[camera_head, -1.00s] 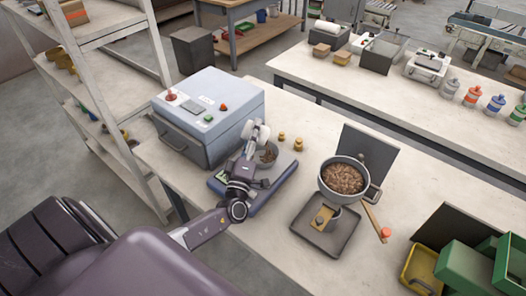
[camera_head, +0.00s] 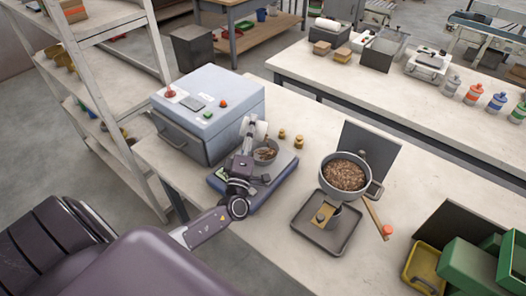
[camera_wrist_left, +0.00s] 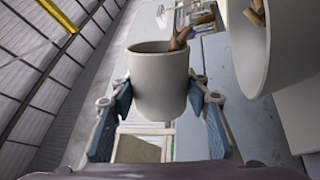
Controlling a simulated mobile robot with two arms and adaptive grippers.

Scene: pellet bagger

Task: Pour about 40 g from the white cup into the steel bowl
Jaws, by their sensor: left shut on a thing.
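My left gripper (camera_head: 248,147) is at the scale and shut on the white cup (camera_head: 260,130). In the left wrist view the cup (camera_wrist_left: 158,85) sits between the two blue finger pads, and brown pellets show at its rim. The cup lies tipped well over, its mouth towards the steel bowl (camera_head: 264,159), which also shows large at the right of the left wrist view (camera_wrist_left: 244,50). The bowl stands on the scale (camera_head: 262,196) with brown pellets in it. How much the cup still holds is hidden. My right gripper is not in view.
A blue-grey machine (camera_head: 205,115) stands close behind and left of the scale. To the right are a pot of pellets (camera_head: 345,176), a grey tray (camera_head: 325,240) and green bins (camera_head: 468,268). The bench between scale and tray is clear.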

